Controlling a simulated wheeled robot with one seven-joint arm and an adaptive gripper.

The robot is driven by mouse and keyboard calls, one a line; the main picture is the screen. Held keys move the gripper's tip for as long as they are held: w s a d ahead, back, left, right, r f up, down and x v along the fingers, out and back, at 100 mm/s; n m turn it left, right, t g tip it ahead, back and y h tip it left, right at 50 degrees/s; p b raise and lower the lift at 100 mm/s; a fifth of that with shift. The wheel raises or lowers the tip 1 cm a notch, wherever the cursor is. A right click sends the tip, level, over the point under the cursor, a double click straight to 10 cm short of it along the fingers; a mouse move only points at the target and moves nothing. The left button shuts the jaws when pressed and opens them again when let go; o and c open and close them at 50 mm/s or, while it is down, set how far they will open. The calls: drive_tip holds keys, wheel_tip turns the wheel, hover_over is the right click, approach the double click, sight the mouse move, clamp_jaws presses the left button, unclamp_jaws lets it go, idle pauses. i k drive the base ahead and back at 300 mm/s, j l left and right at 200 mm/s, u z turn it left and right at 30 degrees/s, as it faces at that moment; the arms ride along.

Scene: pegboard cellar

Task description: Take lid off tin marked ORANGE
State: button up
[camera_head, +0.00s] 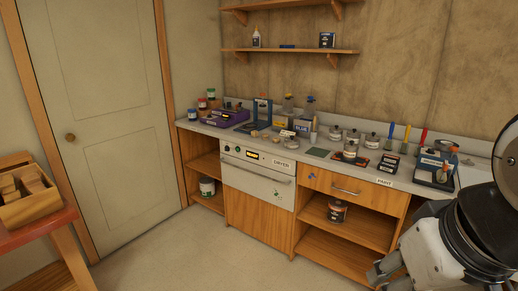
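I cannot read the word ORANGE on any tin. Several small tins with pale metal lids stand on the counter right of centre, among them a lidded tin (350,150) and another tin (372,140) beside it. A dark tin (337,211) with a reddish-orange band stands on the open shelf under the drawer. A pale tin (207,187) with a green band stands on the lower left shelf. My gripper (383,272) seems to show as grey parts at the lower right, well below the counter and apart from the tins. Whether it is open is unclear.
The counter (318,153) is crowded with boxes, jars and colored-handled tools. Below it are an oven-like unit (257,163) labelled DRYER and a drawer (345,189) near a PAINT label. A red table (40,230) with a wooden box stands left. The floor between is clear.

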sight(351, 146)
drive_tip(key=i+z, duration=0.15)
drive_tip(key=i, duration=0.35)
drive_tip(key=i+j+z, duration=0.15)
drive_tip(key=i, duration=0.35)
drive_tip(key=i+j+z, duration=0.1)
drive_tip(key=i, duration=0.4)
drive_tip(key=i+j+z, duration=0.15)
drive_tip(key=i, duration=0.3)
drive_tip(key=i+j+z, duration=0.35)
drive_tip(key=i, duration=0.2)
drive_tip(key=i+j+z, duration=0.35)
drive_tip(key=i+j, duration=0.15)
drive_tip(key=j, duration=0.15)
